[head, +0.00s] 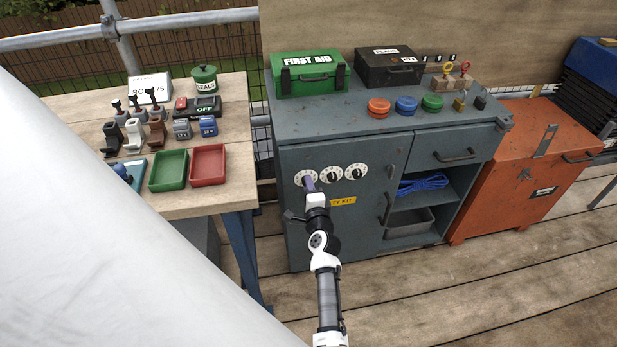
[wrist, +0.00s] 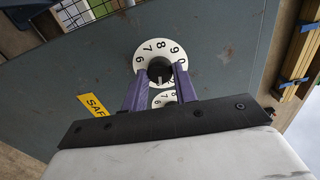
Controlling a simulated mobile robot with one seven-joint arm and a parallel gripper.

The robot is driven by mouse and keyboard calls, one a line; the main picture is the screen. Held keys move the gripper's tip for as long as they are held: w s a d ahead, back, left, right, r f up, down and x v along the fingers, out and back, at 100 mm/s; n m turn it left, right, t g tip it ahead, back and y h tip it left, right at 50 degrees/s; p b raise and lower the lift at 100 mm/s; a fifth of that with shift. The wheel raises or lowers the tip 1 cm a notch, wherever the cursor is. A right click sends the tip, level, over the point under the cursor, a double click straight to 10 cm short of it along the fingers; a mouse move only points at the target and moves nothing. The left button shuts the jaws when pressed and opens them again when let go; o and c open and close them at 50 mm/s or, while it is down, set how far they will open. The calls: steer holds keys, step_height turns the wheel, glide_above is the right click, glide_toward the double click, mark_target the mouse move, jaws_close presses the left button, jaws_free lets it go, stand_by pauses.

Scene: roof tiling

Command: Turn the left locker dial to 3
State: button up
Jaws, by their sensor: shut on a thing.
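The left locker dial (head: 299,177) is a white numbered disc on the grey locker door, the leftmost in a row of three. My gripper (head: 309,184) is at this dial and partly covers it. In the wrist view, the purple fingers of my gripper (wrist: 159,77) are shut on the dial's black knob (wrist: 159,65), one on each side. Figures from 6 through 9 to 0 show on the dial face (wrist: 152,48). A pale mark on the knob points toward the lower part of that view. The figure it points at is hidden.
The middle dial (head: 331,167) and right dial (head: 356,166) are close by on the same door (head: 345,230). A wooden table (head: 225,205) with trays and tools stands to the left, an orange chest (head: 510,180) to the right.

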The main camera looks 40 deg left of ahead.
steer(key=shift+m, duration=0.6)
steer(key=o, duration=1)
steer(key=b+v, duration=0.2)
steer(key=v, duration=1.1)
steer(key=shift+s+d, duration=0.2)
steer(key=shift+d, duration=0.15)
